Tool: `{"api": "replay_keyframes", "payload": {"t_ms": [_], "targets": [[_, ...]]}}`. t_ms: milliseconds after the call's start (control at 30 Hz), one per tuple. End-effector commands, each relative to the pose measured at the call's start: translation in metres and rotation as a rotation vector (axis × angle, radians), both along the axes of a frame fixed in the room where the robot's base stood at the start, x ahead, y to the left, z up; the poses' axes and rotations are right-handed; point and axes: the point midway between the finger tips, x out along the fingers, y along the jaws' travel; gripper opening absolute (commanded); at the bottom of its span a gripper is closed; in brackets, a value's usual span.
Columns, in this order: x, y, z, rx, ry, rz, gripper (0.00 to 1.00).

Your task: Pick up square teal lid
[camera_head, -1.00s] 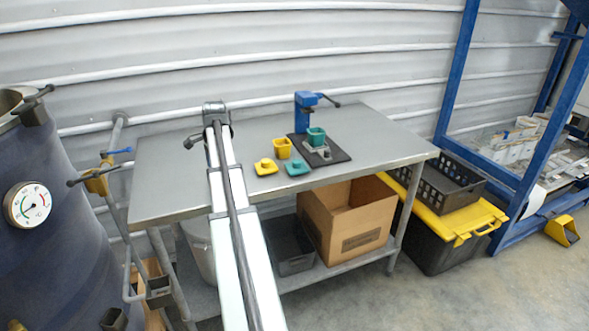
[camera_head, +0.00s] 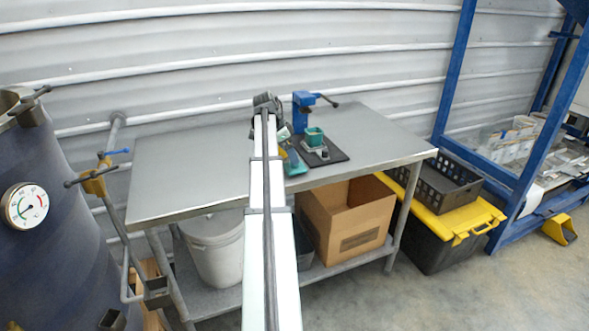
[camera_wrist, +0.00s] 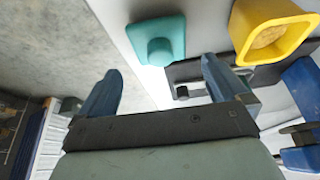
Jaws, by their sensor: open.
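The square teal lid (camera_wrist: 172,27) lies flat on the metal table, with its raised knob up. In the head view the lid (camera_head: 297,167) shows just right of my arm, near the table's front edge. My gripper (camera_wrist: 161,66) is open and empty, its two blue fingers apart. In the wrist view the lid lies beyond the fingertips, roughly centred between them. The fingers do not appear to touch it. In the head view my arm hides most of the gripper.
A yellow square cup (camera_wrist: 270,32) stands close beside the lid. My arm hides the yellow lid. The table's left half (camera_head: 190,165) is clear.

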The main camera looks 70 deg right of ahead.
Motion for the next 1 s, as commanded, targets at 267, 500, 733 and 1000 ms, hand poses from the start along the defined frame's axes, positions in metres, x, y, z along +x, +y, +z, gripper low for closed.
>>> {"api": "replay_keyframes", "payload": {"t_ms": [267,500,733,1000], "targets": [[-0.004,-0.004,-0.014,0.001,-0.001,0.000,1.00],[-0.009,-0.008,-0.033,0.001,0.000,0.000,1.00],[-0.016,-0.015,-0.059,0.000,-0.001,0.001,1.00],[-0.016,-0.016,-0.061,0.000,-0.002,0.002,0.99]]}}
